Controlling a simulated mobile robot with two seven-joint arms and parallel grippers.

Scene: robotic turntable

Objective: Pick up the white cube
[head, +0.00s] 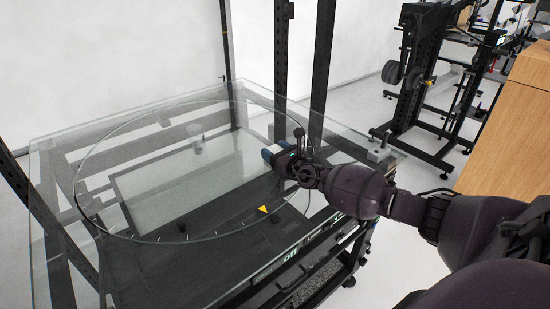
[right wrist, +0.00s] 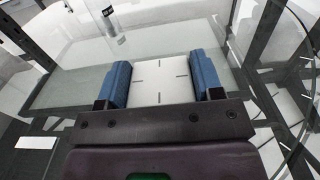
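In the right wrist view, a white cube (right wrist: 160,82) with short dark line marks on its face lies between the blue fingers of my right gripper (right wrist: 161,80). The fingers are wide apart, one on each side, and look very close to its sides. Whether both press on it cannot be told. In the head view my right gripper (head: 275,151) is over the far right part of the glass turntable, and its fingers and arm hide most of the cube. My left gripper is not in view.
The round glass disc (head: 153,239) sits on a framed table with black posts. A small clear container (head: 196,141) is toward the back. A yellow triangle (head: 263,209) marks the near side. A wooden cabinet (head: 505,150) and a dark rack (head: 417,80) are at right.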

